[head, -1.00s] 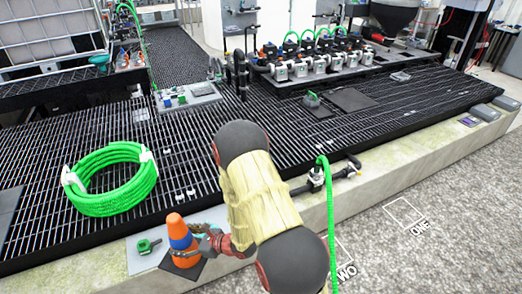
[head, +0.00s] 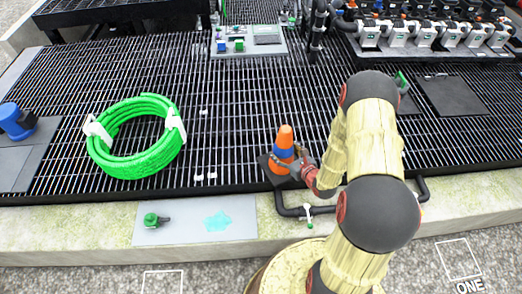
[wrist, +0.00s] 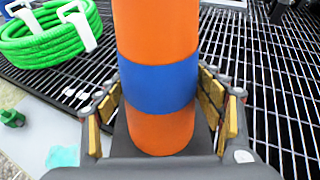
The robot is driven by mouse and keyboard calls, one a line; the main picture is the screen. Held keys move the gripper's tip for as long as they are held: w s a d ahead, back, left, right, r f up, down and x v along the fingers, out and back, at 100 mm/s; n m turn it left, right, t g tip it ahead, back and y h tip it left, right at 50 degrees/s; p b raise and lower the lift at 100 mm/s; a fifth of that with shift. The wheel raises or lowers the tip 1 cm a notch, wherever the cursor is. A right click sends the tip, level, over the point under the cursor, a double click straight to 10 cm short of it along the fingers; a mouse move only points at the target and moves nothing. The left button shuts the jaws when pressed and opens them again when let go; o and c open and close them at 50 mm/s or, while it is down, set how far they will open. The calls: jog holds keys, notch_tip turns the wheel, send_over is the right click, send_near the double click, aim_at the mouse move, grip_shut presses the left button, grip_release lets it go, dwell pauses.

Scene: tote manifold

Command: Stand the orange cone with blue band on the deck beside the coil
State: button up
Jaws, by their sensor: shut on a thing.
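The orange cone (head: 285,136) with a blue band and dark square base is in my gripper (head: 292,160), upright over the front part of the black grated deck (head: 240,110). In the wrist view the cone (wrist: 155,75) stands between my two yellow-padded fingers (wrist: 163,105), which flank its blue band and lower orange part. I cannot tell whether its base touches the grating. The green coil (head: 130,165) with white ties lies on the deck to the left, well apart from the cone. The coil (wrist: 45,40) also shows at the wrist view's upper left.
A grey plate with a green valve (head: 151,220) and a teal patch (head: 217,222) lies on the concrete ledge (head: 100,220). A black pipe (head: 283,206) runs along the front edge near the cone. Grating between coil and cone is mostly clear, with small white clips.

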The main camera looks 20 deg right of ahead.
jog(key=w+d+f+b, duration=0.1)
jog(key=w+d, duration=0.1)
jog(key=w+d+f+b, duration=0.1)
jog(key=w+d+f, duration=0.1)
jog(key=w+d+f+b, duration=0.1)
jog(key=w+d, duration=0.1)
jog(key=shift+w+d+f, duration=0.15)
jog(key=shift+w, duration=0.25)
jog(key=w+d+f+b, duration=0.2)
jog(key=w+f+b, duration=0.2)
jog(key=f, duration=0.4)
jog(key=shift+d+f+b, duration=0.35)
jog(key=shift+d+b, duration=0.05)
jog(key=shift+w+f, duration=0.1)
jog(key=o, duration=1.9)
jog(key=shift+o, duration=0.7)
